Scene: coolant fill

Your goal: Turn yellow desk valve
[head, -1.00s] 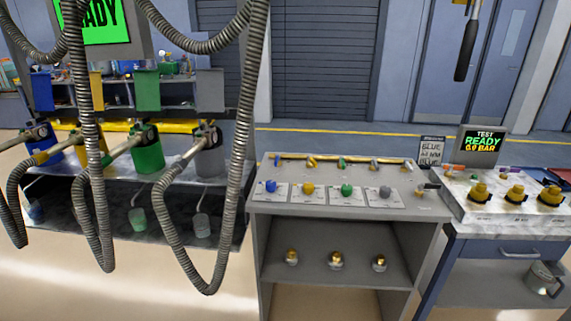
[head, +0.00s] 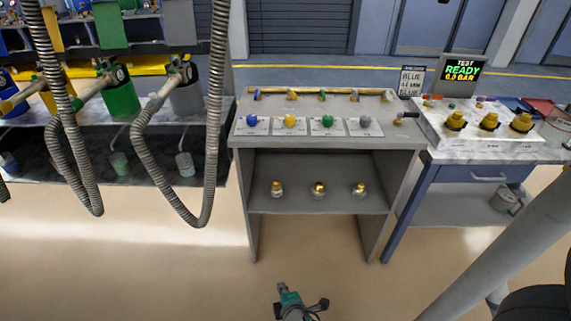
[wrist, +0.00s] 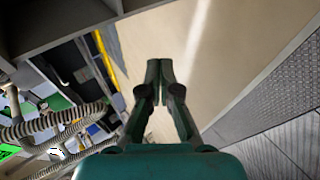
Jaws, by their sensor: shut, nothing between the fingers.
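The yellow desk valve (head: 290,121) is a small yellow knob on a white card on the grey desk top (head: 410,137). It sits between a blue knob (head: 252,120) and a green knob (head: 327,121), with a grey knob (head: 365,122) further right. My gripper (wrist: 160,64) is shut and empty in the wrist view, its fingertips together over the pale floor. In the head view my teal gripper (head: 290,298) is low at the bottom, in front of the desk and well apart from the valve. The valve is not clearly visible in the wrist view.
A shelf (head: 345,199) under the desk top holds three brass-topped fittings. Ribbed hoses (head: 214,90) hang at the left before coloured containers. A bench (head: 440,155) with yellow-topped fittings and a READY screen (head: 462,70) stands right. The floor before the desk is clear.

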